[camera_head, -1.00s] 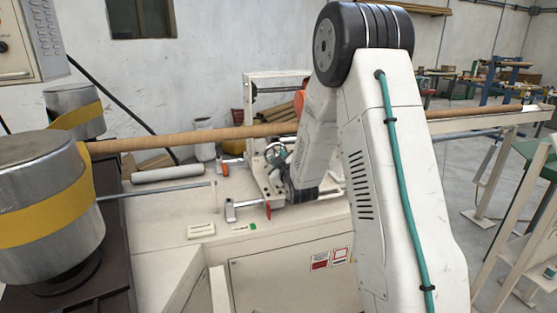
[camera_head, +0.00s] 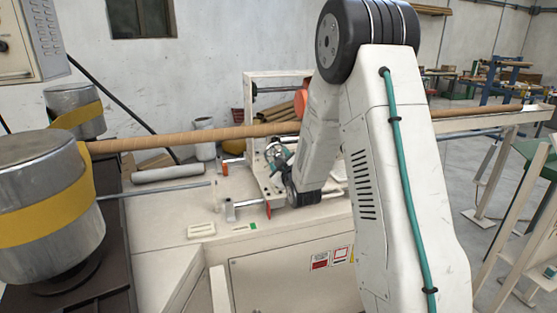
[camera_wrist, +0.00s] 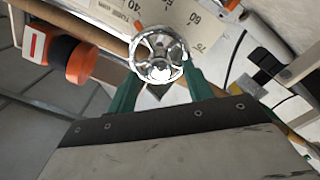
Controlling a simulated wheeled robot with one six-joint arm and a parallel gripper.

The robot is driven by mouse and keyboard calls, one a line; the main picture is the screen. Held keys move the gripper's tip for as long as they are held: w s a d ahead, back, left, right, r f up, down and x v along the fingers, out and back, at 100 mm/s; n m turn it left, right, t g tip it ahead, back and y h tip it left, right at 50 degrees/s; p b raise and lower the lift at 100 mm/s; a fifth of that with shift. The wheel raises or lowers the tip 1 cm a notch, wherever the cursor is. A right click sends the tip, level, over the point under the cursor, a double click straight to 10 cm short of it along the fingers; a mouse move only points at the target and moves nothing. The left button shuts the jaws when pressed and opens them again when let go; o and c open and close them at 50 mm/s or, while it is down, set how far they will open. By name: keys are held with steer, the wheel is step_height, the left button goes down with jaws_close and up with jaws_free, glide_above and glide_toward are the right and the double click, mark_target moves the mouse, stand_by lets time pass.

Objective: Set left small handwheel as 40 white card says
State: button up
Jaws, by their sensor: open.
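A small chrome handwheel (camera_wrist: 158,54) with spokes shows in the upper middle of the wrist view. My gripper (camera_wrist: 163,72) is open. Its two green fingers reach up on either side of the wheel's lower part; I cannot tell whether they touch the rim. Behind the wheel is a pale plate (camera_wrist: 200,28) with the numbers 40, 60 and 75; the wheel hides part of it. A white card (camera_wrist: 118,8) with small print lies beside the 40. In the head view my gripper (camera_head: 278,152) is small and partly hidden by my arm, at the machine's carriage.
An orange and black knob (camera_wrist: 82,62) is left of the wheel in the wrist view. A long brown tube (camera_head: 190,138) crosses the machine above its table (camera_head: 165,235). A metal drum with a yellow belt (camera_head: 45,210) stands at the left.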

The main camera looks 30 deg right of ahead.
steer(key=v, duration=0.6)
stand_by(0.4)
steer(key=s+a+f+m+g+y, duration=0.2)
steer(key=s+a+f+m+g, duration=0.15)
steer(key=s+f+g, duration=0.55)
steer(key=s+a+r+g+y, duration=0.1)
steer(key=s+a+r+g, duration=0.1)
steer(key=s+a+r, duration=0.3)
steer(key=s+a+r+m+g+y, duration=0.1)
steer(key=s+a+r+g, duration=0.2)
steer(key=s, duration=1.1)
steer(key=s+a+r+m+g+y, duration=0.1)
steer(key=s+a+r+g, duration=0.1)
steer(key=s+a+r, duration=0.5)
step_height(320, 180, up, 2)
steer(key=shift+s+a+r+g, duration=0.1)
steer(key=shift+s+a+g, duration=0.25)
steer(key=shift+s, duration=0.8)
steer(key=shift+s+a+r, duration=0.1)
steer(key=shift+a+r, duration=0.2)
steer(key=shift+c, duration=0.3)
